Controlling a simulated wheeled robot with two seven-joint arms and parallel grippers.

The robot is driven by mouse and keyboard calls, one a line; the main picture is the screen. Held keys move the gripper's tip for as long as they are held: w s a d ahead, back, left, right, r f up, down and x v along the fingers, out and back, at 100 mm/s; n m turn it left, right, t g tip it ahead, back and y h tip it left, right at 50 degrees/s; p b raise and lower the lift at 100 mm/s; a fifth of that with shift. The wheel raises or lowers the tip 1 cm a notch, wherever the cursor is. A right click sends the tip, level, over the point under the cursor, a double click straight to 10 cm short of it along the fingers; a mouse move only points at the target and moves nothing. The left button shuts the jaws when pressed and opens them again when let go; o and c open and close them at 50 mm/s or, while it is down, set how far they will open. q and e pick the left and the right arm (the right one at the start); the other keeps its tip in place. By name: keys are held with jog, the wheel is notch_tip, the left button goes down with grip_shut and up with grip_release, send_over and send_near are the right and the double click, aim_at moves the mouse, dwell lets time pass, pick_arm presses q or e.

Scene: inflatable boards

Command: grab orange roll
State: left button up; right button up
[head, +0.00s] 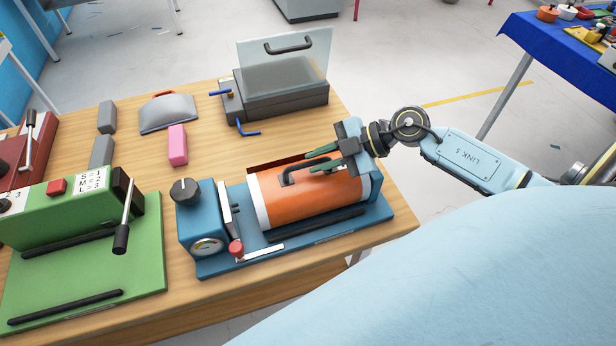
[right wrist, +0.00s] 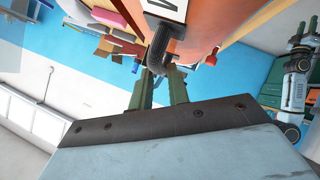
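The orange roll (head: 312,202) is a thick cylinder with white end bands and a black handle (head: 288,174) on top. It lies in the blue machine (head: 204,226) on the wooden table. My right gripper (head: 312,161) reaches in from the right, above the roll, at the handle. Its two green fingers look spread apart, with the handle near their tips. In the right wrist view, the fingertips (right wrist: 162,72) stand on either side of the black handle (right wrist: 167,42), below the orange surface (right wrist: 203,22). I see no clear grip on it. My left gripper is not identifiable.
A green machine (head: 88,256) with a lever stands at the left. A grey box with a clear raised lid (head: 285,65) stands behind the roll. A pink block (head: 177,145) and grey blocks lie on the table (head: 215,150). A blue-covered table (head: 565,55) stands far right.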

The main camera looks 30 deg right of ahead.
aim_at(313, 163)
jog(key=shift+x, duration=1.55)
grip_shut()
